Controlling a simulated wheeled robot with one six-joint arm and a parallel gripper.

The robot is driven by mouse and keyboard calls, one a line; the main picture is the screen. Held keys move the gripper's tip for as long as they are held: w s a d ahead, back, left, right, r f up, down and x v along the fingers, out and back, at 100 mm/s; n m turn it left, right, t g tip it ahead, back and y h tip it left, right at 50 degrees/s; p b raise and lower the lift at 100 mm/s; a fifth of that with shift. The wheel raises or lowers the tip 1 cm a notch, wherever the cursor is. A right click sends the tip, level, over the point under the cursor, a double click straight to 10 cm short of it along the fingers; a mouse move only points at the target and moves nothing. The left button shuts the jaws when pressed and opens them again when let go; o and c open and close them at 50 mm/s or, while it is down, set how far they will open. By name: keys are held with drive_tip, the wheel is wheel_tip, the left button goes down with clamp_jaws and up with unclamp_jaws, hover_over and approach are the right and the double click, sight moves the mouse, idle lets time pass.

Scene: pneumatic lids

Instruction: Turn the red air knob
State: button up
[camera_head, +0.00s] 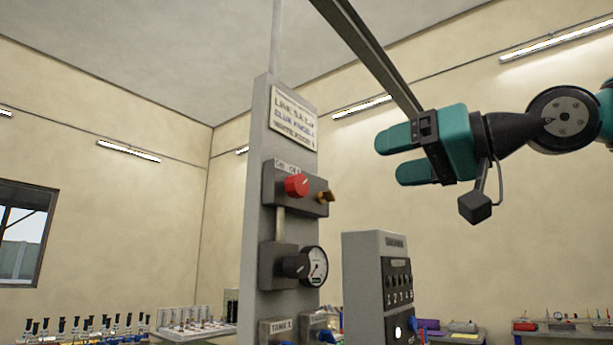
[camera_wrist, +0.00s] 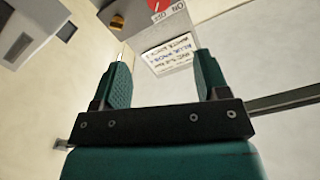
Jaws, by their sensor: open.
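The red knob (camera_head: 297,185) sits on the front of a dark valve box (camera_head: 285,199) on a tall grey column (camera_head: 257,130). In the wrist view the red knob (camera_wrist: 160,5) shows at the top edge, partly cut off, beside an ON/OFF label. My gripper (camera_head: 387,155) is at the upper right of the column in the head view, higher than the knob and apart from it. Its two teal fingers are spread with nothing between them. In the wrist view my gripper (camera_wrist: 160,80) is open, with the sign plate (camera_wrist: 168,52) seen beyond its fingertips.
A brass-coloured fitting (camera_head: 326,196) juts from the valve box right of the knob. A black knob and a round gauge (camera_head: 316,266) are below. A grey numbered cabinet (camera_head: 365,285) stands right of the column. Cluttered benches line the back. Open air lies between gripper and column.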

sight(303, 182)
drive_tip(key=p+x, duration=0.5)
drive_tip(key=x, duration=1)
drive_tip(key=shift+w+a+f, duration=0.15)
drive_tip(key=shift+w+a, duration=0.25)
drive_tip(key=shift+a, duration=0.1)
drive_tip(key=c, duration=0.9)
